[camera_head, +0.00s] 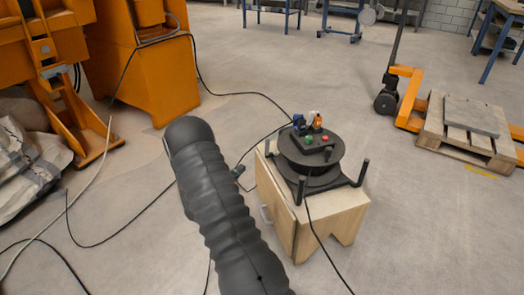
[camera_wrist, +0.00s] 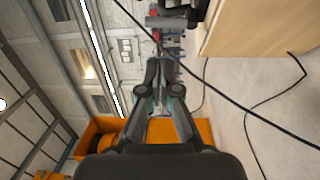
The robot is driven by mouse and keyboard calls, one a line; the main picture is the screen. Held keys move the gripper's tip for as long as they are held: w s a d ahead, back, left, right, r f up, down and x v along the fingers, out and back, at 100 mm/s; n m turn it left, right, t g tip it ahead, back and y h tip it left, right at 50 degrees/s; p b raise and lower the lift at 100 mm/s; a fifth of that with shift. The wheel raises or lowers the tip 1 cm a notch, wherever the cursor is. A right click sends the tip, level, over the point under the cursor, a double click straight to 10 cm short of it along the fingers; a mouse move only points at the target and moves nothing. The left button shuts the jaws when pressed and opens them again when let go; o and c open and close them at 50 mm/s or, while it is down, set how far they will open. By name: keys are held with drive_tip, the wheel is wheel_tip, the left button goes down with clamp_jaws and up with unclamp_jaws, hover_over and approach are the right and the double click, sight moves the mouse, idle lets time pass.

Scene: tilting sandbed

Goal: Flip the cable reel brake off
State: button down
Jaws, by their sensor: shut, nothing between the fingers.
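The black cable reel (camera_head: 310,168) sits on a light wooden cabinet (camera_head: 332,215) in the head view. Its top panel carries a green button, a red button and blue and orange fittings (camera_head: 313,121). Black posts stand up from its base frame. I cannot single out the brake at this size. In the wrist view my gripper (camera_wrist: 160,62) is shut and empty, with its fingertips together. The cabinet (camera_wrist: 258,25) shows at the upper right there, apart from the fingers. In the head view my sleeved arm is left of the reel, and my gripper is not visible.
Black cables (camera_head: 98,240) run across the floor and past the cabinet. An orange machine (camera_head: 150,70) stands at the left by pale sacks (camera_head: 28,165). An orange pallet truck (camera_head: 405,92) and a loaded pallet (camera_head: 450,140) are at the right.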

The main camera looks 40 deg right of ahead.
drive_tip(key=m, duration=0.1)
approach(266, 146)
drive_tip(key=p+x, duration=0.1)
drive_tip(key=x, duration=0.6)
drive_tip(key=shift+d, duration=0.1)
drive_tip(key=shift+w, duration=0.1)
